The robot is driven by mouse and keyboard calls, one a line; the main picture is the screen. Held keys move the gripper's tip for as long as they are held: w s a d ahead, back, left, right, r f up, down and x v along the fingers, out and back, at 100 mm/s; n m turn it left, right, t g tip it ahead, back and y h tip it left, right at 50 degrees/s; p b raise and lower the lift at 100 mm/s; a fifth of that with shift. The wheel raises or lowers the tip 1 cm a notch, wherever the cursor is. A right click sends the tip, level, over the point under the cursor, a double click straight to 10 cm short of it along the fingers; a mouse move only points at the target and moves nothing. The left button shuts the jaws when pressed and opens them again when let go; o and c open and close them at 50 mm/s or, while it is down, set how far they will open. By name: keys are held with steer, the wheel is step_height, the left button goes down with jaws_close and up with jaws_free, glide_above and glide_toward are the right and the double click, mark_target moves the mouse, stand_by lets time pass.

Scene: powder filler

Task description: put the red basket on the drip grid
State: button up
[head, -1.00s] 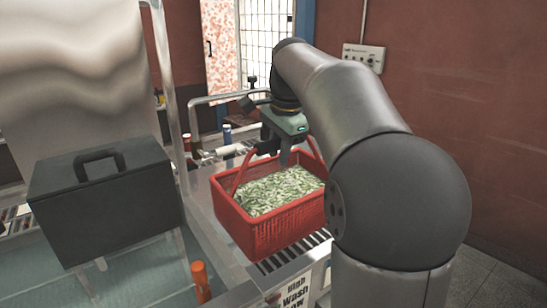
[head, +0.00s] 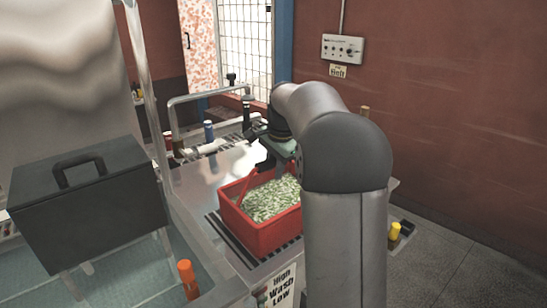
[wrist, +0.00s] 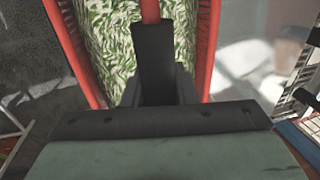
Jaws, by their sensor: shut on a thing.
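The red basket (head: 273,236), filled with green-and-white pieces, is upright over the slatted drip grid (head: 226,236) in the head view. Grid slats show along its left and front sides. I cannot tell whether its bottom touches the slats. My gripper (head: 268,165) is above the basket, shut on its red handle. In the wrist view, the dark fingers (wrist: 153,60) close on the red handle bar (wrist: 150,11), with the basket's contents (wrist: 108,45) below. My arm hides the basket's right side in the head view.
A dark box with a handle (head: 88,210) stands at the left. An orange-capped post (head: 187,278) is at the front, near a "High Wash Low" label (head: 282,286). A metal rail (head: 205,95) and small bottles (head: 208,131) stand behind the basket. Bare metal counter (head: 205,175) lies left-behind it.

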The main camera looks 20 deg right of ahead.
steer(key=shift+f, duration=0.25)
steer(key=o, duration=1)
steer(key=shift+s+f, duration=0.1)
steer(key=shift+f, duration=0.1)
step_height(320, 180, up, 12)
steer(key=s, duration=0.2)
steer(key=s+a+f+n, duration=0.5)
steer(key=s+f, duration=0.2)
steer(key=s, duration=0.3)
steer(key=s+a+f+n+g, duration=0.1)
steer(key=s+a+f+n, duration=0.4)
steer(key=s, duration=0.5)
steer(key=s+a+f+n, duration=0.5)
steer(key=s+a+f, duration=0.1)
steer(key=s+f, duration=0.3)
steer(key=shift+s+h+b, duration=0.3)
steer(key=shift+s+b, duration=0.05)
steer(key=shift+s, duration=0.05)
